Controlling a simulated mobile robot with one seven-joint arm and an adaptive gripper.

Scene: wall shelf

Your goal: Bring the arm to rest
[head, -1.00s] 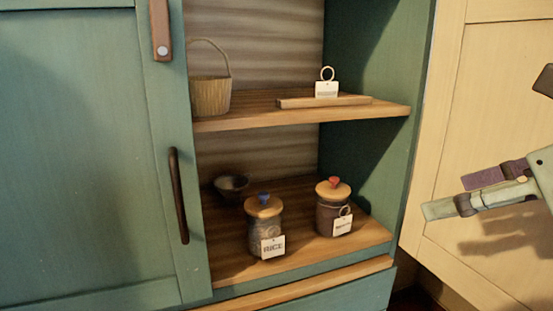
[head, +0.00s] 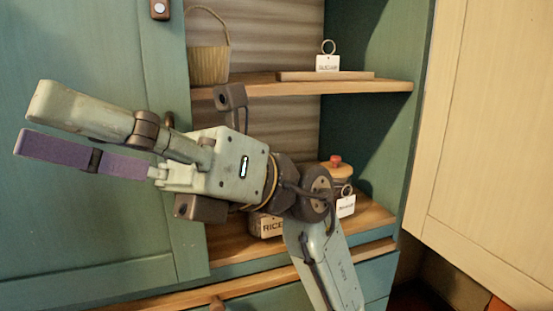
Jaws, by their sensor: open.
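My gripper (head: 28,122) is in the head view, in front of the green cabinet door (head: 85,215) at the left. Its fingers, one pale green and one purple, point left and are apart with nothing between them. My arm rises from the bottom right of the middle and crosses in front of the lower shelf. It hides most of the jar with the RICE tag (head: 272,227) and the place where the dark bowl stood.
The lower shelf (head: 375,218) also holds a jar with a red knob (head: 336,163). The upper shelf (head: 300,88) holds a basket (head: 208,64), a wooden board (head: 325,76) and a ringed tag (head: 327,62). A cream door (head: 490,130) stands at the right.

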